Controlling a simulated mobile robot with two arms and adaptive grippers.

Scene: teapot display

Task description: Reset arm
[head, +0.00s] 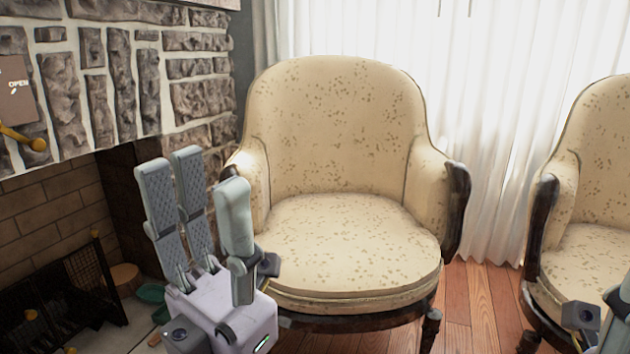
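My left gripper (202,178) stands at the lower left with its three grey fingers pointing up. The fingers are spread apart with nothing between them. It shows in front of the left edge of a cream patterned armchair (340,130). A small part of my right gripper (618,305) shows at the lower right corner, in front of a second armchair. Most of it is cut off by the frame, so its opening cannot be seen. No teapot is in view.
A stone fireplace (95,85) fills the left side, with a black fire screen (90,285) below. A green dish-like thing (150,293) lies near the hearth. The second armchair (605,150) stands at right. Bare wooden floor (478,300) shows between the chairs.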

